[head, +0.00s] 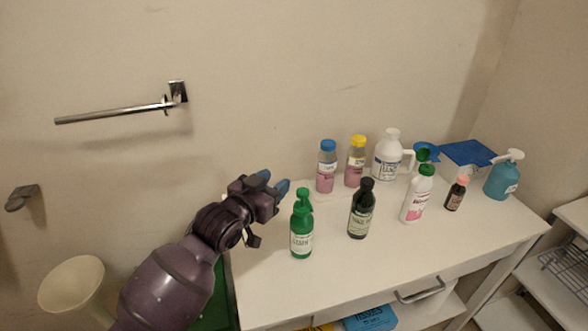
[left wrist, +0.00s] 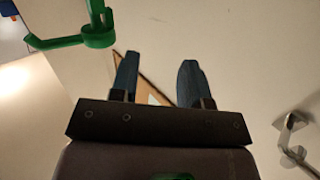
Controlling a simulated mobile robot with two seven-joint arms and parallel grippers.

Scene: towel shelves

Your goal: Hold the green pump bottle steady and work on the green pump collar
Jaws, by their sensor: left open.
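The green pump bottle (head: 301,233) stands upright at the left end of the white table top, with a pale label. Its green pump head and collar (head: 302,200) are on top. My left gripper (head: 274,181) is just left of and behind the pump, up near its height, open and empty, apart from the bottle. In the left wrist view the two blue fingers (left wrist: 157,68) are spread with nothing between them. A green part with a stem and a side arm (left wrist: 88,38) shows at the upper left there, probably the pump. My right gripper is not in view.
A dark bottle (head: 361,210) stands right of the green one. Several other bottles, a green-capped white one (head: 415,200) and a teal pump bottle (head: 501,178) stand farther right. The table front (head: 340,275) is clear. A towel bar (head: 110,115) is on the wall.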

